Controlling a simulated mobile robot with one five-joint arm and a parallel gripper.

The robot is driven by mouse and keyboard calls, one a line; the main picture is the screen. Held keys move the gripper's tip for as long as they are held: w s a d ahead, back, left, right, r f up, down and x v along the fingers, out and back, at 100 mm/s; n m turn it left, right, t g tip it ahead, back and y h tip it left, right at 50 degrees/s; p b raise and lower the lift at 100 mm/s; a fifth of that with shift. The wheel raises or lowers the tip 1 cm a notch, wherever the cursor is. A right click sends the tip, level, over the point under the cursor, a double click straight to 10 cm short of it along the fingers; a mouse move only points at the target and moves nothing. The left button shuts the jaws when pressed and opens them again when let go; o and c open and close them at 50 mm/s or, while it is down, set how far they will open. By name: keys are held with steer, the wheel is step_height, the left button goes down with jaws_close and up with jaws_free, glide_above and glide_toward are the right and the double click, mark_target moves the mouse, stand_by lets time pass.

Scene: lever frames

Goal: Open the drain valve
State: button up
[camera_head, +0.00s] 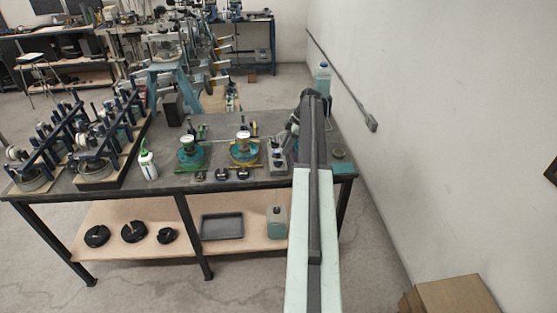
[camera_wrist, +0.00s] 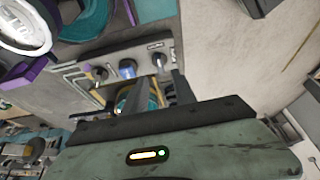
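A grey control panel (camera_wrist: 118,58) with small knobs and labels is in the wrist view, above my gripper. It has a dark knob (camera_wrist: 100,73) at its left, a blue knob (camera_wrist: 127,68) in the middle and another control (camera_wrist: 159,60) at its right. The labels are too small to read, so I cannot tell which is the drain valve. My gripper (camera_wrist: 160,88) is open, its two dark fingers apart just below the panel. A teal round part shows behind and between the fingers. In the head view the panel (camera_head: 277,158) stands left of my arm, and my fingertips cannot be made out.
The workbench (camera_head: 225,174) also holds two teal round devices (camera_head: 191,153) (camera_head: 243,151), a white bottle (camera_head: 148,166) and blue-framed racks (camera_head: 105,140) at the left. A bottle (camera_head: 322,78) stands at the back right.

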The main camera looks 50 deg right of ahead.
mark_target(278, 161)
steer(key=b+x, duration=0.5)
steer(key=x, duration=0.1)
steer(key=shift+f, duration=0.3)
steer(key=shift+w+a+f+b, duration=0.15)
steer(key=shift+f+b, duration=0.2)
steer(key=shift+b, duration=0.15)
steer(key=shift+r, duration=0.1)
jaws_close()
